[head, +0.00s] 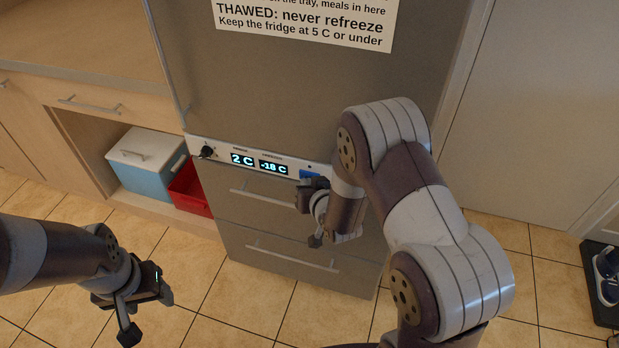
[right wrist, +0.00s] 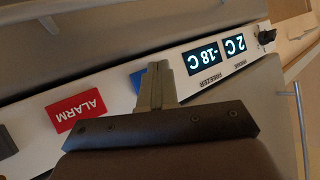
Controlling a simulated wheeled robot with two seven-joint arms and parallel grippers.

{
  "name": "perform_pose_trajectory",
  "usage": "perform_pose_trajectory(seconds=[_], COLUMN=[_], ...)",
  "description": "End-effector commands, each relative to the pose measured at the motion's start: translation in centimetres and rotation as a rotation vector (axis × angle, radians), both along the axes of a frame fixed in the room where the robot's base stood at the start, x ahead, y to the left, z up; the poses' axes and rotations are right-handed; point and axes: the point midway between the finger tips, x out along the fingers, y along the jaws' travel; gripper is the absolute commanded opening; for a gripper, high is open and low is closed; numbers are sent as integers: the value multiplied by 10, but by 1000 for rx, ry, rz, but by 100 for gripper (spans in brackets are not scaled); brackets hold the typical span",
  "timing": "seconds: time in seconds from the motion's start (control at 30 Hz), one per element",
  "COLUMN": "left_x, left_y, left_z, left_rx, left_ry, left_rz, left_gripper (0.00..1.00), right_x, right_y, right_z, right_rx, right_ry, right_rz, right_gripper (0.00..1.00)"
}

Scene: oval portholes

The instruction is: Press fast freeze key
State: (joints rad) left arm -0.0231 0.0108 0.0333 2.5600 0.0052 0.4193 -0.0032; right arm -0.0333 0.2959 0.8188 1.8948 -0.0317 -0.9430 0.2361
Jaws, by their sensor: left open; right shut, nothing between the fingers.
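The white control panel (head: 221,151) runs across the front of the steel fridge-freezer. A blue key (head: 309,174) sits right of the two displays, partly covered by my right gripper (head: 313,192). In the right wrist view the panel appears upside down, and the shut, empty fingertips (right wrist: 158,68) lie over the blue key (right wrist: 137,81), hiding much of it. I cannot read a label on it or tell whether the fingers touch it. A red ALARM key (right wrist: 76,112) is beside it. My left gripper (head: 147,311) is open and empty above the floor, away from the fridge.
The displays read 2 C (head: 242,160) and -18 C (head: 273,168). A black knob (head: 207,152) is at the panel's left end. Drawer handles (head: 262,199) stick out below. A blue cool box (head: 146,165) and a red crate (head: 190,190) stand left of the fridge.

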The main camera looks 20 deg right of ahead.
Motion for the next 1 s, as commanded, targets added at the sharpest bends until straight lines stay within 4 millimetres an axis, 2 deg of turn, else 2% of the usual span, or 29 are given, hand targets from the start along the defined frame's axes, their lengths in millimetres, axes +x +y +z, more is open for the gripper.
perform_pose_trajectory(seconds=[0.47,1.0], left_x=[0,0], left_y=[0,0], left_z=[0,3], left_rx=[0,0], left_ry=[0,0], left_rz=[0,0], left_gripper=[58,58], right_x=[1,-13], right_y=[-1,10], right_z=[0,1], right_rx=[1,1], right_ry=[0,1], right_rz=[0,1], right_gripper=[0,0])
